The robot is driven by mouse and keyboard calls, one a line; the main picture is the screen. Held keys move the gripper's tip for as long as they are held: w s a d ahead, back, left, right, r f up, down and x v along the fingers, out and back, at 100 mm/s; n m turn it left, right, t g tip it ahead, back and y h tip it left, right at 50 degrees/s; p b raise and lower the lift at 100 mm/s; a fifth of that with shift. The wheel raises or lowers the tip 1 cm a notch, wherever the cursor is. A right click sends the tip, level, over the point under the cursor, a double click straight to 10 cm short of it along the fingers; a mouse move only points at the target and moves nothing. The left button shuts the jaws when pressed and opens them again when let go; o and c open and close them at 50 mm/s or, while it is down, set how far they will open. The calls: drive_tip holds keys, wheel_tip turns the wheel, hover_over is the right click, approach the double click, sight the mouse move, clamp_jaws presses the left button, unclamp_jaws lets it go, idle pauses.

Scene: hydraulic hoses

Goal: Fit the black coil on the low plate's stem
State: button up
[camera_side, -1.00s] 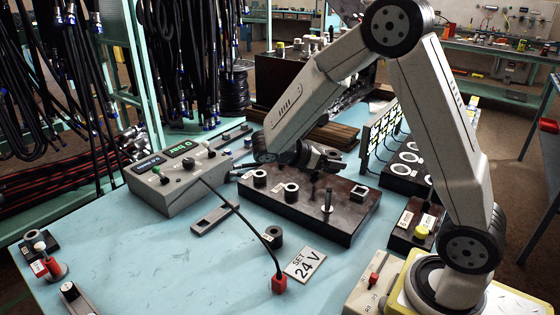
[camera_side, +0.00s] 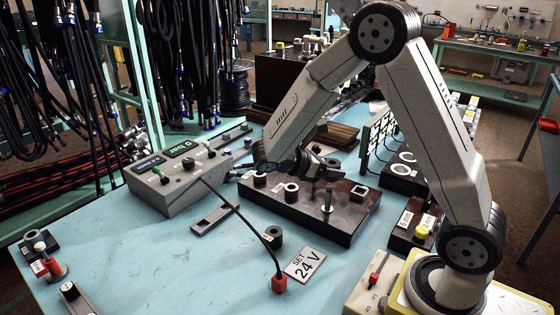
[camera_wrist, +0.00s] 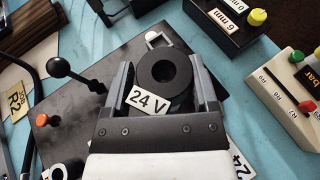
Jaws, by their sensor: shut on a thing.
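My gripper (camera_wrist: 165,95) is shut on a black ring-shaped coil (camera_wrist: 182,92) with a white 24 V label, one finger on each side. The coil's round bore faces the wrist camera; its inside is dark and shows no stem. In the side view my gripper (camera_side: 314,164) is above the rear part of a low dark plate (camera_side: 300,216). The coil is hard to make out there. An upright stem (camera_side: 327,199) stands on the plate's front right part, apart from my gripper. I cannot tell whether another stem is hidden under the coil.
The plate also carries dark rings (camera_side: 291,191) and a square-topped part (camera_side: 360,192). A loose ring (camera_side: 272,236) and a SET 24 V card (camera_side: 304,264) lie in front. A black ball-ended lever (camera_wrist: 60,67) rises left of my gripper.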

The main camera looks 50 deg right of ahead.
sight(325, 208)
drive_tip(key=shift+f, duration=1.65)
drive_tip(key=shift+f, duration=3.3)
idle(1.1)
drive_tip(key=o, duration=1.3)
drive_tip(key=shift+o, duration=0.2)
drive_tip(key=v, duration=0.8)
drive_tip(key=shift+d+f, duration=0.1)
